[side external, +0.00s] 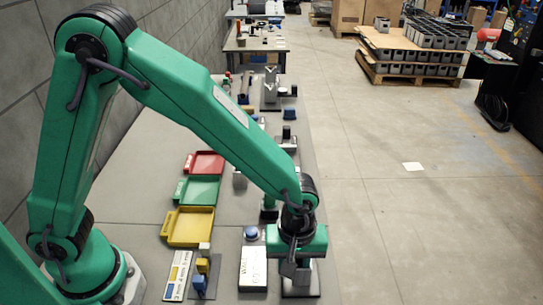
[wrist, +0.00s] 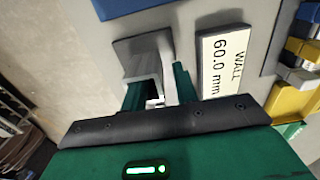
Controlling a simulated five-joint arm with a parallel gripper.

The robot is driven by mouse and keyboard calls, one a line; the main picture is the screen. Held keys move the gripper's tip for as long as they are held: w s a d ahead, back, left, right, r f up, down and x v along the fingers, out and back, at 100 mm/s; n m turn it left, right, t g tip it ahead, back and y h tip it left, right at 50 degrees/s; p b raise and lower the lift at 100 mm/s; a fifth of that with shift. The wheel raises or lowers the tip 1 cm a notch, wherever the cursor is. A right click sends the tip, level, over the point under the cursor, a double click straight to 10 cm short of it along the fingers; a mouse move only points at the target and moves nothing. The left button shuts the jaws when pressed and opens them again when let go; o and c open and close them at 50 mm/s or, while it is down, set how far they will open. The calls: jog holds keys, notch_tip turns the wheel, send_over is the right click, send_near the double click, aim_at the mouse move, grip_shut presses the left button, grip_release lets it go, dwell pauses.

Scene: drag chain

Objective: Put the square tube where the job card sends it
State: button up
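My gripper (side external: 296,270) points down at the near right part of the bench. A grey square-edged metal piece (wrist: 150,52), which looks like the square tube, stands at my gripper (wrist: 160,90) in the wrist view. One green finger shows on each side of its near end. I cannot tell whether the fingers press on it. A dark base plate (side external: 300,291) lies under it in the side view.
Red (side external: 207,162), green (side external: 199,190) and yellow (side external: 189,228) trays line the bench's left side. Yellow, blue and white blocks (side external: 202,266) stand by the card. A blue round button (side external: 251,233) sits behind the white plate. Other fixtures stand further back. The bench's right edge is close.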

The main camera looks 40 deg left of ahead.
jog(key=shift+r, duration=0.1)
jog(key=shift+r, duration=3.85)
jog(key=s+a+r+m+t+h, duration=0.1)
jog(key=a+r+m, duration=0.1)
jog(key=a+r, duration=0.4)
jog(key=s+a+r+m+t, duration=0.15)
jog(key=a+r, duration=0.25)
jog(key=a, duration=0.5)
jog(key=s+a+r+m+t+y, duration=0.1)
jog(key=s+a+r+m+t, duration=0.2)
jog(key=a, duration=0.7)
jog(key=s+m, duration=0.2)
jog(key=s, duration=0.1)
jog(key=shift+s+r, duration=0.25)
jog(key=shift+s, duration=0.05)
